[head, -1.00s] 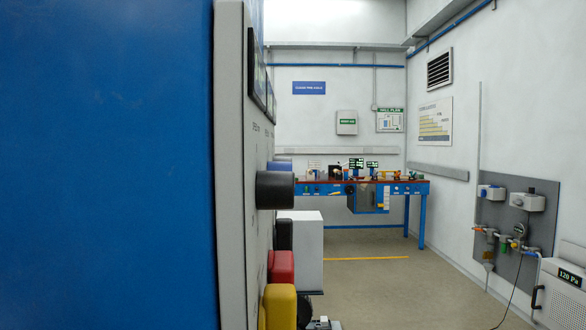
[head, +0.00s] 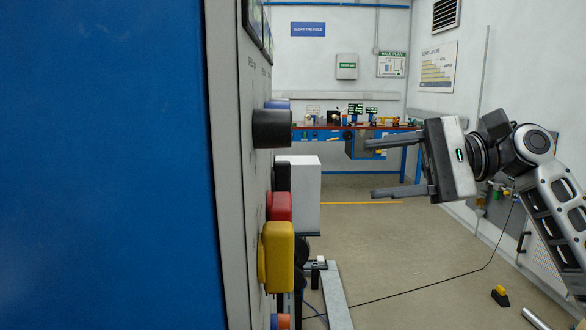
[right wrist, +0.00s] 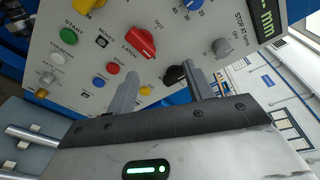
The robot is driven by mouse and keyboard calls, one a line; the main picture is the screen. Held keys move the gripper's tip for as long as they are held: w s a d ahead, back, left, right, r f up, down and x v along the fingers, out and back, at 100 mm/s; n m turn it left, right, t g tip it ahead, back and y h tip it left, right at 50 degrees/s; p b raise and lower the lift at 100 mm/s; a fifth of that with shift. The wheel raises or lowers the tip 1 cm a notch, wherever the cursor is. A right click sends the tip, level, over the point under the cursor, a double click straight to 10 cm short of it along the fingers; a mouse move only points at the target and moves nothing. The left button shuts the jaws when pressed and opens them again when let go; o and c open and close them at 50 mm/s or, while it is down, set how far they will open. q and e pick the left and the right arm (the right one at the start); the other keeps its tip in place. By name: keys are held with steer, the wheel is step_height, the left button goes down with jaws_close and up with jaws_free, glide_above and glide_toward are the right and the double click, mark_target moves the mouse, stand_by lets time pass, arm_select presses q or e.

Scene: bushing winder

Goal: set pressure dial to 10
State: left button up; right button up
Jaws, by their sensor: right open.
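The grey control panel (head: 228,190) stands edge-on at the left in the head view. A black knob (head: 272,128) sticks out of it, with a blue knob (head: 278,104) partly hidden behind. In the right wrist view, a blue dial (right wrist: 194,4) with printed numbers is cut off at the top edge. A black knob (right wrist: 174,75) and a grey knob (right wrist: 218,48) also show there. I cannot tell which is the pressure dial; its label is unreadable. My right gripper (head: 371,168) is open and empty, fingers pointing left towards the panel and apart from it. My left gripper is not in view.
A red knob (head: 279,206) and a yellow knob (head: 278,250) stick out lower on the panel. A white box (head: 305,190) stands beyond. A workbench (head: 400,126) is at the back wall. Open floor lies right of the panel.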

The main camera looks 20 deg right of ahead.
step_height(320, 180, up, 7)
steer(key=s+d+y, duration=0.2)
steer(key=s, duration=0.1)
arm_select(q)
steer(key=p, duration=0.2)
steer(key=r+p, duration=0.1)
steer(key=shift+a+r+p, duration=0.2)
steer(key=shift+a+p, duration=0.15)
steer(key=shift+p, duration=0.05)
arm_select(e)
steer(key=x, duration=1.5)
steer(key=shift+w+a+m, duration=0.25)
steer(key=shift+a+m, duration=0.1)
steer(key=shift+m, duration=0.05)
steer(key=shift+f, duration=0.1)
steer(key=c, duration=1)
